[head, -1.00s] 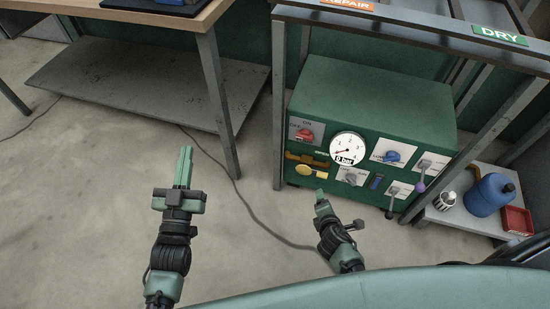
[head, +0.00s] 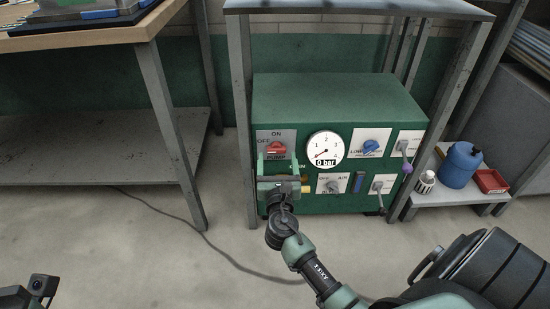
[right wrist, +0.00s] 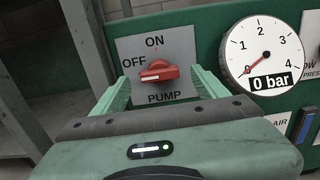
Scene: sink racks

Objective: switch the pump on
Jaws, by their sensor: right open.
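The pump switch is a red rotary knob (head: 276,147) on a grey plate marked ON, OFF and PUMP, at the upper left of the green panel. In the right wrist view the knob (right wrist: 158,72) lies nearly level, with its left end towards OFF; ON is above it. My right gripper (head: 278,160) is open in front of the plate. Its fingers stand left and right of the knob, and no contact shows. The pressure gauge (head: 325,148) beside it reads 0 bar. A dark part of my left arm shows at the bottom left corner; its fingers are out of view.
A low shelf (head: 440,196) at right holds a blue jug (head: 460,165) and a red tray (head: 491,181). A workbench (head: 150,28) stands at left.

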